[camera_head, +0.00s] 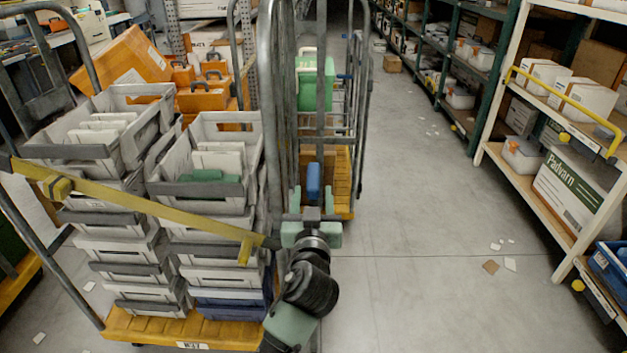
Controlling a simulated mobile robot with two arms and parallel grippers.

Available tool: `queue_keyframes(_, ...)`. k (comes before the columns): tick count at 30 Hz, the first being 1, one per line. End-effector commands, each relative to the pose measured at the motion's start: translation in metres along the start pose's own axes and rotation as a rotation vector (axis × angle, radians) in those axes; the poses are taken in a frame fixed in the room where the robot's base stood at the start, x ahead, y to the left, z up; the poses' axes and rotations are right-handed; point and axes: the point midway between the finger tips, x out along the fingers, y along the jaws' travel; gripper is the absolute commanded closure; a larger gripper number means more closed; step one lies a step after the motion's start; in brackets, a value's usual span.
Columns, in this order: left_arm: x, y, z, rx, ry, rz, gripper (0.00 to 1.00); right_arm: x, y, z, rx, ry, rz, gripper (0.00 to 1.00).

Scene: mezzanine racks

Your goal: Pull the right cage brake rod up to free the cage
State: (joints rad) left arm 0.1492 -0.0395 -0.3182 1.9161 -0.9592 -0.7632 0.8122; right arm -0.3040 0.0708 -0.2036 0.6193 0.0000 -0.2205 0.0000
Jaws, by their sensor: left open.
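The right cage (330,125) is a grey tubular cage on a yellow base, standing behind the left cage's frame. A blue upright grip (313,180), apparently the brake rod's handle, shows at its near end. My left gripper (312,197) reaches up from the bottom middle. Its two pale green fingers are open, one on each side of the blue grip in the picture. I cannot tell whether they touch it. The lower part of the rod is hidden behind my gripper. My right gripper is not in view.
A left cage (185,328) with a yellow base holds stacked grey crates (120,135); a yellow bar (140,203) crosses its front. Orange cases (205,95) stand behind. White-framed racks (520,160) with boxes line the right. The aisle floor (420,200) is mostly clear, with paper scraps.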

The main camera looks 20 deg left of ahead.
Motion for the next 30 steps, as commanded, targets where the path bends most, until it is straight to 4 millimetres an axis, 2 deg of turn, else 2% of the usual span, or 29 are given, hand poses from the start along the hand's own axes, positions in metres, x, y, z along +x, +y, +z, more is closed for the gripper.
queue_keyframes(6,0.037,0.000,-0.002,0.006,0.001,0.000,0.51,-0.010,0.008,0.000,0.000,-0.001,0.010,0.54)
queue_keyframes(12,0.061,0.000,0.000,0.003,-0.002,0.001,0.51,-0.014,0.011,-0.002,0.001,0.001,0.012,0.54)
queue_keyframes(23,0.068,0.000,0.001,0.002,-0.003,0.001,0.51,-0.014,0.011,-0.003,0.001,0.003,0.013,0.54)
queue_keyframes(28,0.068,0.000,0.001,0.003,-0.003,0.001,0.95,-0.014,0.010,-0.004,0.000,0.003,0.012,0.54)
queue_keyframes(29,0.068,0.000,0.001,0.003,-0.003,0.001,1.00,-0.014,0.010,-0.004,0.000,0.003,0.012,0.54)
queue_keyframes(30,0.068,0.000,0.001,0.003,-0.003,0.001,1.00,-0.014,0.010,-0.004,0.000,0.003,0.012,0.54)
